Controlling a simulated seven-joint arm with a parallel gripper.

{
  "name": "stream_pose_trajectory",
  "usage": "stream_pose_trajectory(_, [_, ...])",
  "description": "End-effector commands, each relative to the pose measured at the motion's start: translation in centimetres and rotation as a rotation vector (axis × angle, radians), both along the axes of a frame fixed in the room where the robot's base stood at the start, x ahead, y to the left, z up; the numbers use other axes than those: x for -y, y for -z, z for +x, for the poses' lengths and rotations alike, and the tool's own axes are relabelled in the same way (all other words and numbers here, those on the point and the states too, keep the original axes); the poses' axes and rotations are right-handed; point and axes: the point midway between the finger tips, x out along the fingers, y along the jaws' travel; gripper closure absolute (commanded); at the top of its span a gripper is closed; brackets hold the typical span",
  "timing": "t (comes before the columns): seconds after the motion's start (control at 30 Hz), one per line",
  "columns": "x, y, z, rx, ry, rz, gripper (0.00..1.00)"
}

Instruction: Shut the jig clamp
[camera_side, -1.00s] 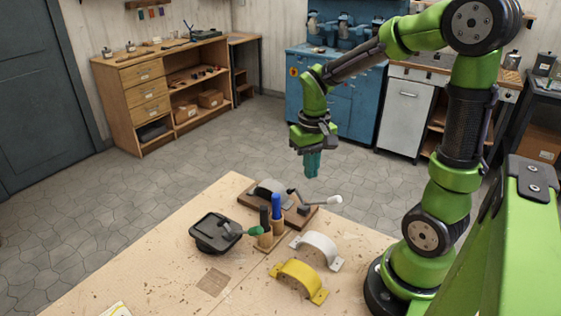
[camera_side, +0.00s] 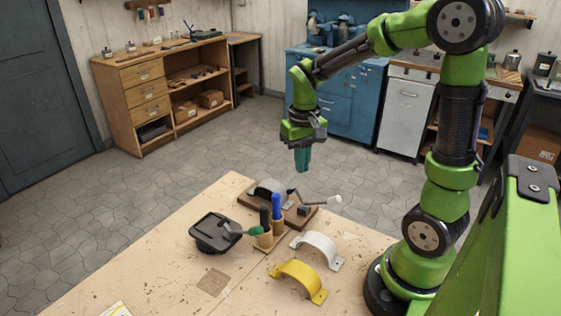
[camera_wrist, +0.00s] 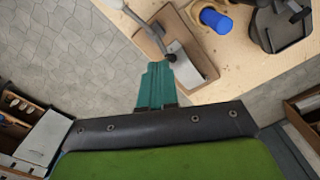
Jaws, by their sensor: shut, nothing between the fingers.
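The jig clamp sits on a brown wooden board (camera_side: 283,214) at the table's far corner. Its metal lever ends in a white grip (camera_side: 335,201) and sticks out to the right, low over the board's end. In the wrist view the board (camera_wrist: 147,38), the lever's rod (camera_wrist: 143,24) and a grey plate (camera_wrist: 195,71) lie just beyond my fingers. My gripper (camera_side: 302,170) hangs above the board, pointing down, apart from the lever. Its teal fingers (camera_wrist: 155,72) are shut and empty.
A blue-handled tool (camera_side: 276,206) and a dark-handled one stand upright in a wooden holder in front of the board. A black stand (camera_side: 214,234) is at left. A white strap (camera_side: 318,247) and a yellow strap (camera_side: 299,281) lie nearer. Air around my gripper is clear.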

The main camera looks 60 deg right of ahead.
Motion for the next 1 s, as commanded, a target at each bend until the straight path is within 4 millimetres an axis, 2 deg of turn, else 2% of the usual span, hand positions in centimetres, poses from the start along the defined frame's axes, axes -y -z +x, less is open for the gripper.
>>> stream_pose_trajectory(0.27, [0.0, -0.3, 0.0, 0.002, 0.000, -0.001, 1.00])
stream_pose_trajectory(1.0, [0.0, -7.2, -1.1, 0.002, 0.000, -0.001, 1.00])
